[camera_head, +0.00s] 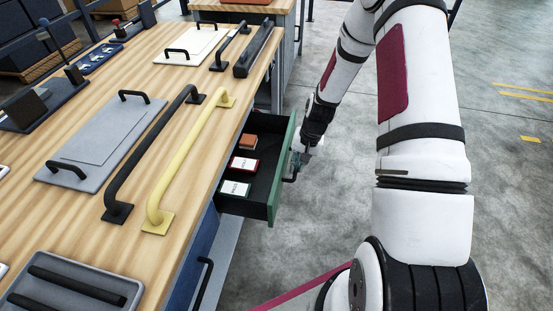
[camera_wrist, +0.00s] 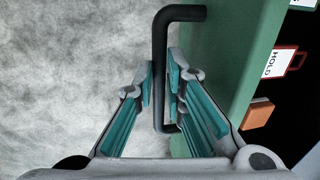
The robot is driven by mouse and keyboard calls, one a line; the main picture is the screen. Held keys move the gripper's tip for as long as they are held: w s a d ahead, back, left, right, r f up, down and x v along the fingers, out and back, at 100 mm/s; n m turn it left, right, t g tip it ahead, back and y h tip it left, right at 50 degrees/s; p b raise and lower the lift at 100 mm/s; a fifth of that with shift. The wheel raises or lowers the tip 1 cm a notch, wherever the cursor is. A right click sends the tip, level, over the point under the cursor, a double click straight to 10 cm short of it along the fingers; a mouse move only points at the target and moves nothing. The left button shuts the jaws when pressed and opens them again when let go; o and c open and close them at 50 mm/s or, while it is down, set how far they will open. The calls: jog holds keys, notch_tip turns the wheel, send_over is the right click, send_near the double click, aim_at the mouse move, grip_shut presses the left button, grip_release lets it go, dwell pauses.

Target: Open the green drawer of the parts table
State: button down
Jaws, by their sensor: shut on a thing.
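The green drawer (camera_head: 285,172) stands pulled out from under the wooden parts table (camera_head: 150,100), its inside open to view. Its green front also shows in the wrist view (camera_wrist: 233,65), to the right. My gripper (camera_head: 299,160) is at the outer side of the drawer front. In the wrist view its teal-padded fingers (camera_wrist: 162,90) are closed on the black bar handle (camera_wrist: 161,50), one on each side of the bar. The handle also shows in the head view (camera_head: 290,179), partly hidden by my gripper.
Inside the drawer are labelled cards (camera_head: 236,188) and a brown block (camera_head: 248,141). A blue drawer (camera_head: 195,255) with a black handle (camera_head: 204,280) is below and nearer. Grey floor (camera_head: 510,200) lies open to the right. Yellow and black bar handles lie along the tabletop edge.

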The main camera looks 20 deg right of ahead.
jog(key=s+d+p, duration=0.1)
jog(key=s+d, duration=0.3)
jog(key=d, duration=0.2)
jog(key=shift+s, duration=0.25)
jog(key=shift+d, duration=0.1)
jog(key=c, duration=1.7)
grip_release()
jog(key=shift+o, duration=0.2)
jog(key=shift+r, duration=0.1)
notch_tip(320, 180, up, 12)
jog(key=s+d, duration=0.1)
jog(key=d, duration=0.1)
jog(key=shift+s+f, duration=0.2)
jog(key=shift+f, duration=0.05)
